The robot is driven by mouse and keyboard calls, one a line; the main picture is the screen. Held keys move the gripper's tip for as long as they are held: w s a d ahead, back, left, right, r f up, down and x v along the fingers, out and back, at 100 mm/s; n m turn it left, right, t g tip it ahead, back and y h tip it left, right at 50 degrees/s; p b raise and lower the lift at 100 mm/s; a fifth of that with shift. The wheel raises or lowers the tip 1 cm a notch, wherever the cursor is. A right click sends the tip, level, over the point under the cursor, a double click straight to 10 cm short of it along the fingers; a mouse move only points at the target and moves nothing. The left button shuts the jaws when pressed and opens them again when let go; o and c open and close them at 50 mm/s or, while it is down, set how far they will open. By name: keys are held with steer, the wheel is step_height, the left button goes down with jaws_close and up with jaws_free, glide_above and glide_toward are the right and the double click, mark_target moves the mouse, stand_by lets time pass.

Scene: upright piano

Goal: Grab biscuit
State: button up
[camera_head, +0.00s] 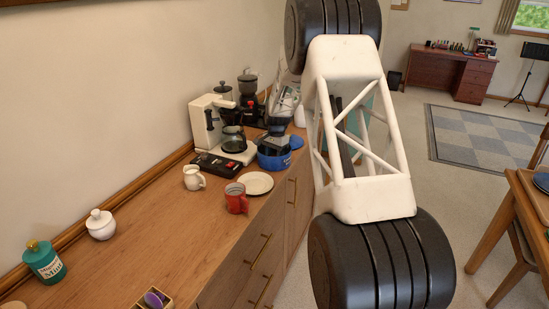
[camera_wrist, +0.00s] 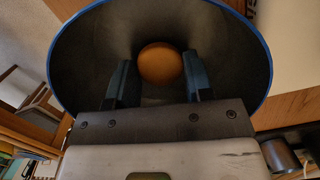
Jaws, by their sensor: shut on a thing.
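The biscuit (camera_wrist: 160,63) is a round, orange-brown disc inside a dark-lined container with a blue rim (camera_wrist: 266,55). In the head view this container is the blue tub (camera_head: 274,162) on the wooden counter. My gripper (camera_wrist: 160,80) reaches into it, its two fingers on either side of the biscuit and shut on it. In the head view my gripper (camera_head: 273,141) shows over the tub's opening; its fingertips and the biscuit are hidden there.
A white coffee machine (camera_head: 207,125), a dark tray (camera_head: 214,165), a white plate (camera_head: 257,183), a red mug (camera_head: 236,198) and a white jug (camera_head: 193,178) stand close by on the counter (camera_head: 150,240). Its front left is mostly clear.

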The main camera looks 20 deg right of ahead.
step_height(320, 180, up, 10)
steer(key=shift+f, duration=0.25)
stand_by(0.3)
stand_by(0.5)
